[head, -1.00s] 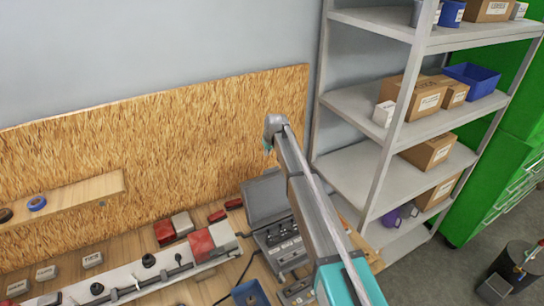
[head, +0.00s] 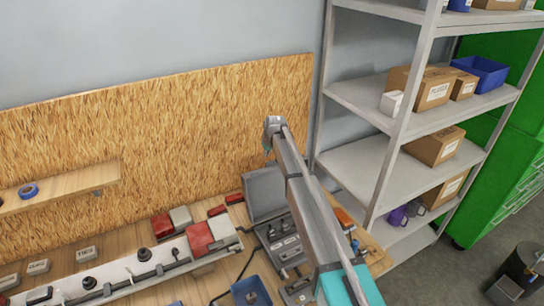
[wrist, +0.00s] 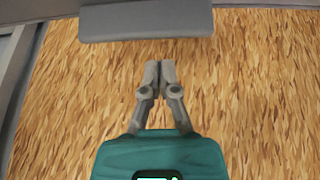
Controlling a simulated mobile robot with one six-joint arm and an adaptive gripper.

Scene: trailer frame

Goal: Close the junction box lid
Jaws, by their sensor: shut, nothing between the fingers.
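A grey box (head: 270,235) that looks like the junction box sits on the wooden bench in the head view, partly hidden by my arm. Its grey lid (head: 263,192) stands raised at the back, near the chipboard wall. My gripper (wrist: 159,68) shows in the wrist view with its two grey fingers together and nothing between them. Chipboard fills most of the view beyond the fingers. A grey panel (wrist: 145,22) crosses the top of that view; I cannot tell what it belongs to.
Red and white blocks (head: 198,238) stand left of the box along a pale rail with a black cable. A blue bin (head: 250,290) is in front. A grey shelf unit (head: 405,125) with cartons rises at right. A wooden ledge (head: 60,190) is at left.

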